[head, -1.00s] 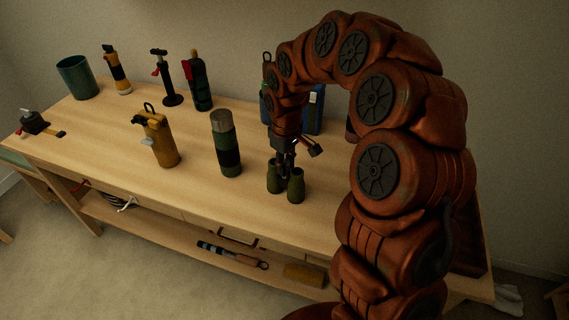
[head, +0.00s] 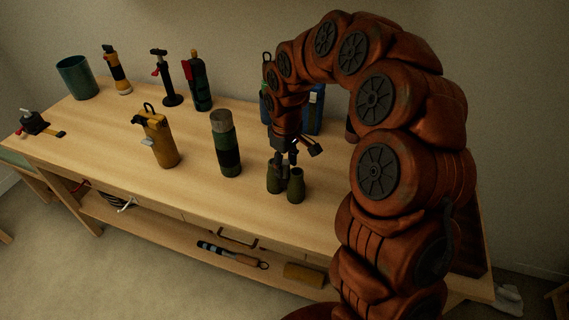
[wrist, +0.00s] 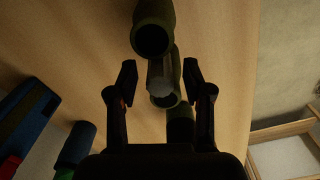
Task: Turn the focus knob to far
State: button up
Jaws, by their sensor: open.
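The dark green binoculars (head: 296,187) stand upright on the workbench, their two barrels side by side. In the wrist view one barrel (wrist: 153,36) is at the top, and the other is partly hidden lower down. A grey, faceted focus knob (wrist: 159,84) shows between the barrels. My gripper (head: 286,156) is just above the binoculars, pointing down. In the wrist view my gripper (wrist: 159,78) is open, one finger on each side of the knob, with visible gaps. Any far mark on the knob cannot be made out.
A green flask (head: 226,145) stands left of the binoculars, with a yellow canister (head: 158,138) beyond it. A blue item (head: 314,108) is behind my gripper. Several tools and a teal cup (head: 76,78) line the back. Bare bench (head: 225,203) lies in front.

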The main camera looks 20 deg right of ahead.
aim_at(285, 161)
notch_tip(285, 161, up, 10)
jog(key=shift+r, duration=0.95)
jog(key=shift+s, duration=0.1)
